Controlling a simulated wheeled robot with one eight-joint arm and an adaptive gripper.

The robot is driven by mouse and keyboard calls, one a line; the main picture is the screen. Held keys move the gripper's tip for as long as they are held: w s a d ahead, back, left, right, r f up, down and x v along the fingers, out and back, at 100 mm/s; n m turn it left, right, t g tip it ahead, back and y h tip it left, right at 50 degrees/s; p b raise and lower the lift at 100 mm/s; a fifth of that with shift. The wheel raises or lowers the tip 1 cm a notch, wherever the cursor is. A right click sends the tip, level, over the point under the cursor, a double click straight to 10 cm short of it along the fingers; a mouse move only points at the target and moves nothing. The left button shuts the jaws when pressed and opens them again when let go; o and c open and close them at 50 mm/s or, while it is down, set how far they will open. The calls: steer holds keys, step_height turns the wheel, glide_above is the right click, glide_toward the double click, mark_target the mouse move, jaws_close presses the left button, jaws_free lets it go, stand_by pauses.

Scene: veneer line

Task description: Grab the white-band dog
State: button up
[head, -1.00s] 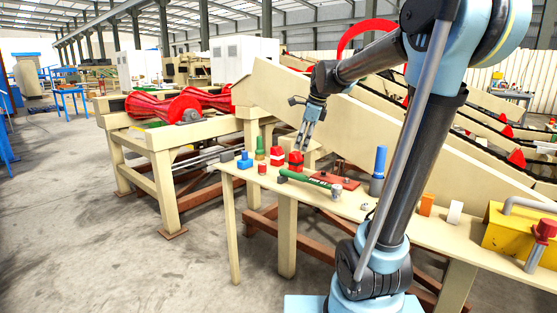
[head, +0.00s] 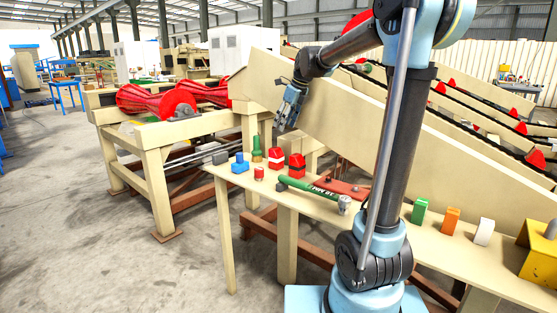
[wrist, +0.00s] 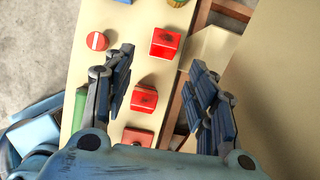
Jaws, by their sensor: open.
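The white-band dog (head: 276,158), a red block with a white band, stands on the narrow table between a green-and-brass piece (head: 257,150) and a plain red block (head: 297,166). In the wrist view a red block with a pale edge (wrist: 165,43), likely the same dog, lies ahead between the finger lines. The plain red block (wrist: 144,98) is nearer, by the left finger. My gripper (head: 284,122) is open and empty above and behind the dog, apart from it. Its spread fingers also show in the wrist view (wrist: 163,60).
A green-handled hammer (head: 312,189) and a red plate (head: 346,188) lie to the right. A big beige panel (head: 345,130) rises behind.

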glide_toward(278, 150)
steer(key=x, duration=0.5)
steer(key=shift+a+f, duration=0.1)
steer(key=shift+a, duration=0.15)
steer(key=shift+x, duration=3.4)
steer(key=shift+d, duration=0.15)
steer(key=c, duration=1.2)
steer(key=shift+o, duration=0.2)
